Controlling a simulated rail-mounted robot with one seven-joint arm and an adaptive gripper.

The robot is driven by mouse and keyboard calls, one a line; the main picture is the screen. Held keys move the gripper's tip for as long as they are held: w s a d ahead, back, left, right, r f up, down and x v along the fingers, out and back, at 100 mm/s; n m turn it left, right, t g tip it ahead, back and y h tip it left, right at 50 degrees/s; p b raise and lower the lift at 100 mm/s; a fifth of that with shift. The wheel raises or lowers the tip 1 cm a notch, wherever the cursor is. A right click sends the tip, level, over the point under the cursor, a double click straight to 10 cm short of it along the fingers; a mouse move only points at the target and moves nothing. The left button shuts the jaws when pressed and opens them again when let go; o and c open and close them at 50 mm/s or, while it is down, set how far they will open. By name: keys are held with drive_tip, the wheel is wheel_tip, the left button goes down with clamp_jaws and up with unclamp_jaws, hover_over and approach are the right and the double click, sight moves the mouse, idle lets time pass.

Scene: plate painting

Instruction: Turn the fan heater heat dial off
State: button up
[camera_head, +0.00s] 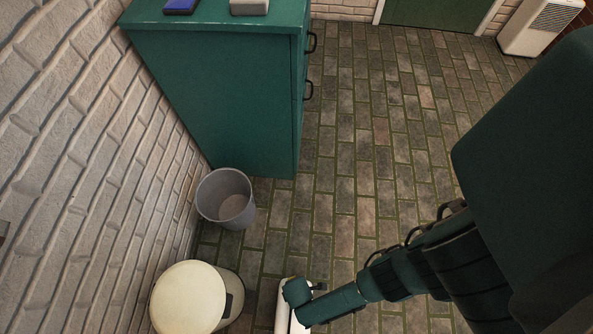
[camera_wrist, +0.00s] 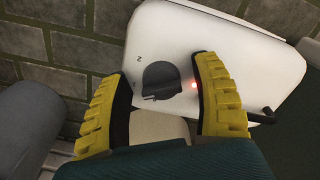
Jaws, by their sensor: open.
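The fan heater is a white panel (camera_wrist: 235,45) in the wrist view, tilted in the picture. Its heat dial (camera_wrist: 160,78) is a round black knob with a raised grip. A small red light glows right of the dial, and small dark marks sit at its left. My gripper (camera_wrist: 162,66) has yellow ridged fingers, open on either side of the dial, with gaps between them and the knob. Contact cannot be told. In the head view a white part of the heater (camera_head: 283,309) shows at the bottom, mostly hidden by my arm and wrist.
A cream round bin (camera_head: 185,297) stands left of the heater. A grey wastebasket (camera_head: 225,199) stands beyond it, by a green cabinet (camera_head: 225,90) along the brick wall. A white appliance (camera_head: 535,30) stands far right. The paved floor (camera_head: 370,120) is clear in the middle.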

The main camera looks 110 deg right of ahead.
clamp_jaws()
idle(0.3)
drive_tip(key=shift+n, duration=0.3)
drive_tip(key=n+p, duration=0.1)
drive_tip(key=n, duration=0.4)
drive_tip(key=shift+d+p, duration=0.15)
drive_tip(key=shift+p, duration=0.15)
drive_tip(key=n, duration=0.6)
drive_tip(key=shift+d+p, duration=0.1)
drive_tip(key=shift+p, duration=0.25)
drive_tip(key=shift+n, duration=0.3)
